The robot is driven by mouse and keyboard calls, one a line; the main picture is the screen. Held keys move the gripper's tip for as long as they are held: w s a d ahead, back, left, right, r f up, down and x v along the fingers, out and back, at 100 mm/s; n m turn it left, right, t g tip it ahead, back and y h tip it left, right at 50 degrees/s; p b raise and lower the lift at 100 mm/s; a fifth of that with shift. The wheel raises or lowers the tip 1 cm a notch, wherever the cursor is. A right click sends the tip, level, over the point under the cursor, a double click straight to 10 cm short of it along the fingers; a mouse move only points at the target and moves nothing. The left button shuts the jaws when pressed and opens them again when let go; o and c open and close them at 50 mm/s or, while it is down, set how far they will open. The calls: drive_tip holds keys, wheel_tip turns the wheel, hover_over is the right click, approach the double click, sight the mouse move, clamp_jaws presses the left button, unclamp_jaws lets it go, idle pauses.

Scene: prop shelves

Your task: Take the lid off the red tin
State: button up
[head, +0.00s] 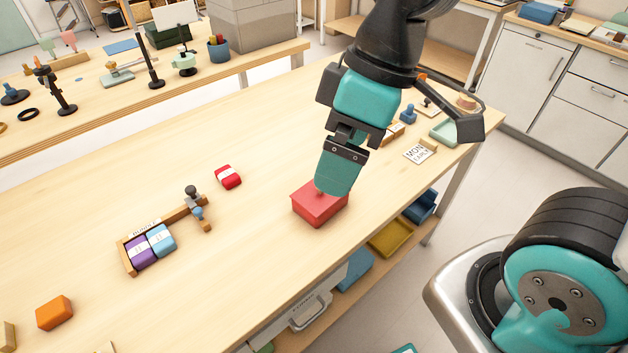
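The red tin (319,207) stands on the wooden table near its front edge, right of the middle of the head view. It is a low box with a red top, and the lid looks to be seated on it. My gripper (333,188) points down over the tin, its teal finger end right at the top of the lid. The finger hides the back right of the lid and most of whatever handle it may have. I see the gripper side-on, so I cannot tell whether its fingers are apart or closed on the lid.
A small red bundle (228,177) lies left of the tin. A wooden rack (130,262) holds purple and blue blocks farther left. An orange block (54,313) is at the lower left.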

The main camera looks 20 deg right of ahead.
drive_tip(key=w+d+f+n+h, duration=0.1)
drive_tip(key=w+f+n+h, duration=0.15)
drive_tip(key=w+n, duration=0.4)
drive_tip(key=w+d+f+n+h, duration=0.1)
drive_tip(key=w+f+n, duration=0.2)
drive_tip(key=w+n, duration=0.3)
drive_tip(key=p, duration=0.1)
hover_over(316, 197)
wheel_tip(316, 197, down, 12)
drive_tip(key=shift+s+f, duration=0.1)
drive_tip(key=shift+w+d+f+p, duration=0.15)
drive_tip(key=shift+f+p, duration=0.05)
drive_tip(key=shift+f, duration=1.15)
drive_tip(key=shift+w+d+f+p, duration=0.1)
drive_tip(key=shift+w+f+p, duration=0.1)
drive_tip(key=shift+f, duration=1.1)
drive_tip(key=c, duration=0.7)
